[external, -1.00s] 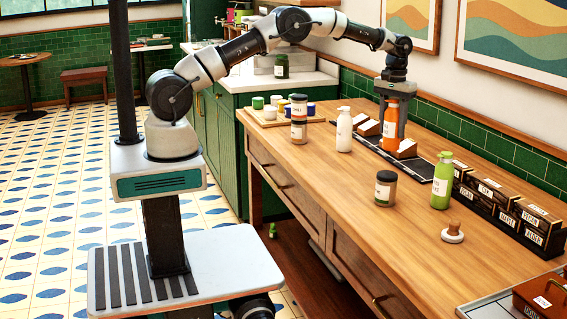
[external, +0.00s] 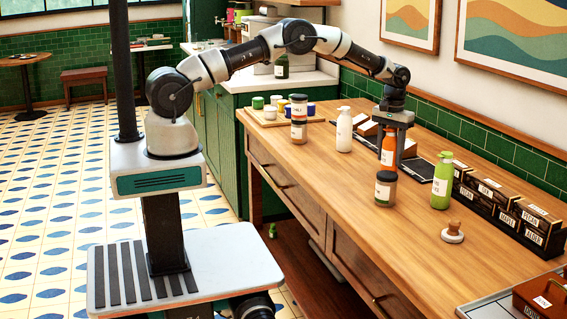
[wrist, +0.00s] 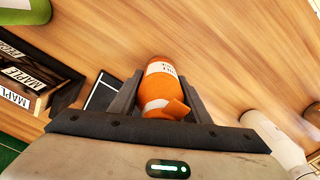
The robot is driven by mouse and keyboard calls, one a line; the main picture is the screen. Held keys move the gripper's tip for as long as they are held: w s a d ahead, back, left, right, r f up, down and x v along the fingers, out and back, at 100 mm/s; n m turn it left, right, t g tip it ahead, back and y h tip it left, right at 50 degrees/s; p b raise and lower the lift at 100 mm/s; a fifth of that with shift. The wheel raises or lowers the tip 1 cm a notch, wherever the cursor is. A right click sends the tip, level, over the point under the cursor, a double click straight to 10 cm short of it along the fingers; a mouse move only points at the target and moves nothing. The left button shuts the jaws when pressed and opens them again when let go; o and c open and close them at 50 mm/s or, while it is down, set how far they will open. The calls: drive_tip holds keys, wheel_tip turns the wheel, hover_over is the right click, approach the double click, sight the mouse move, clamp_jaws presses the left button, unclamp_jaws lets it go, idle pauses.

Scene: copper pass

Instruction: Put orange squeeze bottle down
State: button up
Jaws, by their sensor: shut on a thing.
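The orange squeeze bottle (external: 388,146) with a white label is between the fingers of my gripper (external: 391,157), which is shut on it. In the wrist view the orange bottle (wrist: 158,84) is clasped between the two dark fingers of my gripper (wrist: 157,88). In the external view its lower end is hidden behind a dark-lidded jar (external: 385,190), so I cannot tell whether it touches the wooden counter (external: 330,185).
A green bottle (external: 442,182) stands to the right and a white bottle (external: 344,130) to the left. Dark labelled boxes (external: 490,195) line the wall. A small wooden-knobbed item (external: 452,232) lies in front.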

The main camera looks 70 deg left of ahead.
drive_tip(key=o, duration=1.2)
drive_tip(key=shift+o, duration=0.2)
